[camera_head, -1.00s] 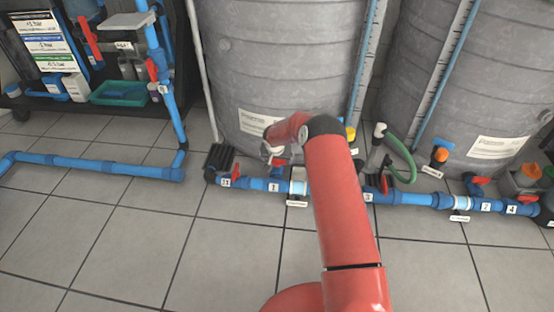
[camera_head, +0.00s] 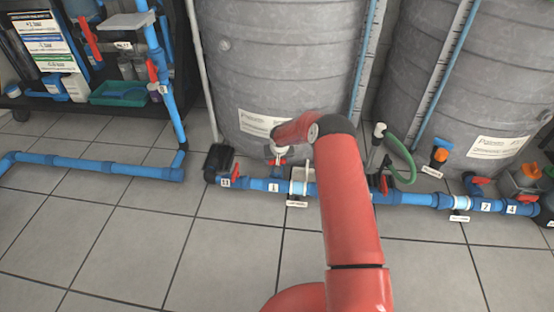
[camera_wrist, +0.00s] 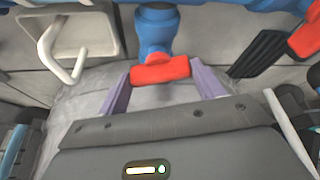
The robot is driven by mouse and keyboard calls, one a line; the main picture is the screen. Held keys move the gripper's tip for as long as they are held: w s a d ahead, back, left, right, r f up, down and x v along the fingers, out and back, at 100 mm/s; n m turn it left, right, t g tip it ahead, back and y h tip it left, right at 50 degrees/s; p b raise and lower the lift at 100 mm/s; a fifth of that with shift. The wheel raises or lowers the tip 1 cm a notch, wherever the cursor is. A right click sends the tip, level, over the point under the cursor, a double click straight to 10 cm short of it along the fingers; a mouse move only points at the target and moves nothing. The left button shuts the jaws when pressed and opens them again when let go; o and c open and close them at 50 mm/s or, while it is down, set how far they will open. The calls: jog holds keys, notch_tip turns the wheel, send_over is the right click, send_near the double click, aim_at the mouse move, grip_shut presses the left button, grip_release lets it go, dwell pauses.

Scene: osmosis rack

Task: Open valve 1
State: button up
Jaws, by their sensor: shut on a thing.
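Valve 1 is on the blue floor pipe, just above the label "1" (camera_head: 274,187). Its red handle (camera_wrist: 160,70) shows in the wrist view, crosswise in front of a blue valve body (camera_wrist: 156,30). My gripper (camera_wrist: 161,75) has its two purple fingers at the two ends of this handle and is shut on it. In the head view my gripper (camera_head: 279,152) is small, above the pipe in front of the grey tank, and a bit of red shows below it. The exact angle of the handle is hard to read there.
Large grey tanks (camera_head: 280,70) stand close behind the pipe (camera_head: 410,198). A black block (camera_head: 219,160) sits at the pipe's left end. Other red-handled valves (camera_head: 475,180) and a green hose (camera_head: 405,165) are to the right. The tiled floor (camera_head: 120,240) in front is clear.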

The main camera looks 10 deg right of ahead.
jog(key=shift+o, duration=0.2)
jog(key=n+y, duration=0.1)
jog(key=n, duration=0.2)
jog(key=n+y, duration=0.1)
jog(key=n, duration=0.3)
jog(key=shift+d+g+y, duration=0.2)
jog(key=shift+g+y, duration=0.2)
jog(key=n+g+y, duration=0.1)
jog(key=n, duration=0.3)
jog(key=shift+w, duration=0.15)
jog(key=shift+c, duration=0.2)
jog(key=shift+d+n+g+y, duration=0.1)
jog(key=shift+n+g+y, duration=0.45)
jog(key=shift+n, duration=1.25)
jog(key=shift+g+h, duration=0.25)
jog(key=o, duration=1)
